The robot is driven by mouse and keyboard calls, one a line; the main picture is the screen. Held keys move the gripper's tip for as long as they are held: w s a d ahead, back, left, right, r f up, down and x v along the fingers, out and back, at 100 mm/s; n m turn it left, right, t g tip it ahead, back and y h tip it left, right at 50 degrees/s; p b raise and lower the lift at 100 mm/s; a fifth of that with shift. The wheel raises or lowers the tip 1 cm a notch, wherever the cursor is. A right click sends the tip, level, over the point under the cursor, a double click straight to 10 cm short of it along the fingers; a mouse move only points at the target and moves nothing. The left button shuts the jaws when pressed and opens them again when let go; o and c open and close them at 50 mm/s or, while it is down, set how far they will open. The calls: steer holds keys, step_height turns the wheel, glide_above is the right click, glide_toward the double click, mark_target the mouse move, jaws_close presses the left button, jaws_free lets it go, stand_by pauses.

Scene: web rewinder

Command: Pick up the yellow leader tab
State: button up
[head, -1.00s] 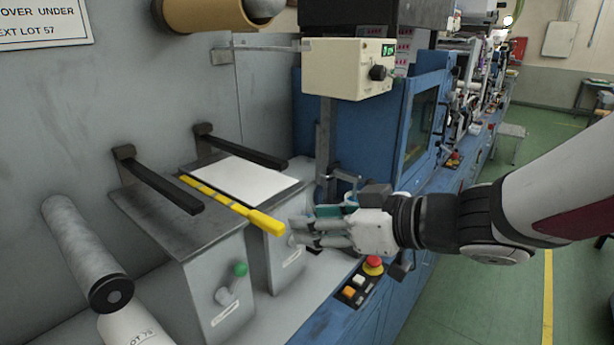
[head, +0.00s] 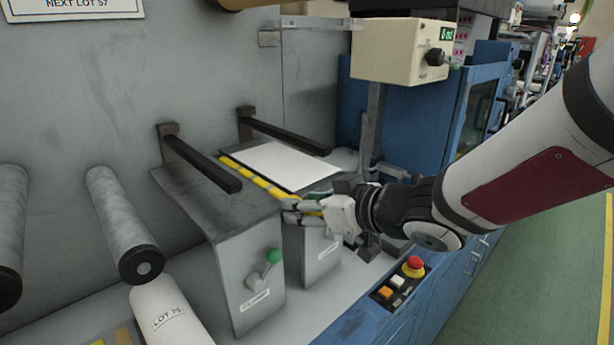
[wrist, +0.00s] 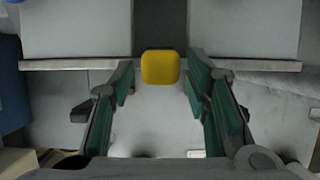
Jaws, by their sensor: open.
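The yellow leader tab (wrist: 160,67) shows in the wrist view as a rounded yellow end between my open fingers, a little ahead of the fingertips. In the head view a yellow and dark strip (head: 258,180) runs along the edge of a white sheet (head: 288,165) toward my gripper. My gripper (head: 286,211) is at the front end of that strip and hides the tab there. In the wrist view my gripper (wrist: 160,82) is open, with a green-padded finger on each side of the tab and a gap on both sides.
Two grey metal blocks (head: 235,225) flank the strip, with black bars (head: 205,165) above them. A green-knobbed lever (head: 272,256) is on the near block. A control box with a red button (head: 414,265) stands at the front right. Grey rollers (head: 122,215) are at left.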

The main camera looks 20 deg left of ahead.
steer(key=shift+a, duration=0.1)
jaws_close()
